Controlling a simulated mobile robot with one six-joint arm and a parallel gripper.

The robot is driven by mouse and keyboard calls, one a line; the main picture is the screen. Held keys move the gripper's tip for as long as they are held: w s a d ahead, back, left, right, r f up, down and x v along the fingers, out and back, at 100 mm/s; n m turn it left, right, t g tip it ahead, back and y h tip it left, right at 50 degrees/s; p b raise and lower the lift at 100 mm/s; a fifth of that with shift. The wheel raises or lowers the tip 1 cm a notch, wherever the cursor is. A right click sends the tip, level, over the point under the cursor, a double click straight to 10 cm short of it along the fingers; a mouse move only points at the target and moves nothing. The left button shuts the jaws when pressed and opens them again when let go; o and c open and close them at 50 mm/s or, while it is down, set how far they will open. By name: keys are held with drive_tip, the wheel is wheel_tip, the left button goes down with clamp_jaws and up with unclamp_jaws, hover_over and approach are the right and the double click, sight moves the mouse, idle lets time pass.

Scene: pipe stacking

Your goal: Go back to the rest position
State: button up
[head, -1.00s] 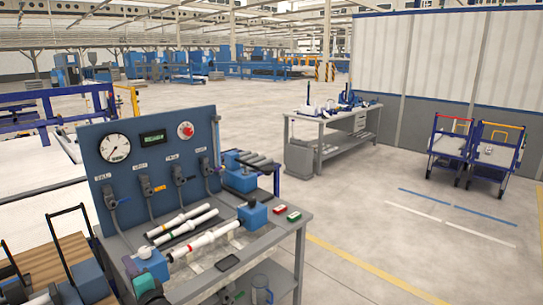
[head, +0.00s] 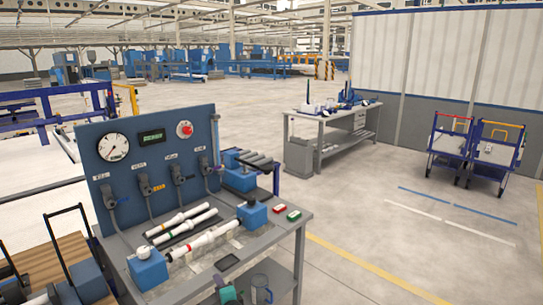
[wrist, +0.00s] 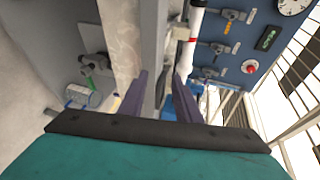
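My gripper (wrist: 160,95) shows in the wrist view as two dark purple fingers, apart with nothing held between them. In the head view only a teal part of my arm (head: 229,292) shows low at the bench's front edge. A white pipe with a red band (head: 205,242) lies between two blue blocks on the workbench (head: 290,233). It also shows beyond the fingers in the wrist view (wrist: 193,22). Two more white pipes (head: 190,225) (head: 178,219) lie behind it, against the blue panel side.
A blue panel (head: 106,171) with a gauge, display, red button and valves stands at the bench's back. A clear mug (head: 261,289) is on the lower shelf. A wooden-decked cart (head: 50,260) stands at left. Open floor lies to the right, with another table (head: 330,125) beyond.

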drive_tip(key=s+d+f+g+h, duration=0.3)
drive_tip(key=d+f+h, duration=0.1)
drive_tip(key=d+f, duration=1.15)
drive_tip(key=s+d+f+n+g+h, duration=0.15)
drive_tip(key=s+d+f+g, duration=0.25)
drive_tip(key=s+d+f, duration=0.8)
drive_tip(key=s+d+f+n+g+h, duration=0.1)
drive_tip(key=s+d+f+n+g, duration=0.1)
drive_tip(key=s+d+f+g, duration=0.35)
drive_tip(key=s+d+n+g, duration=0.2)
drive_tip(key=s+n+g, duration=0.5)
drive_tip(key=s, duration=1.8)
drive_tip(key=shift+d+r+n, duration=0.35)
drive_tip(key=shift+d+n, duration=0.05)
drive_tip(key=shift+n, duration=0.75)
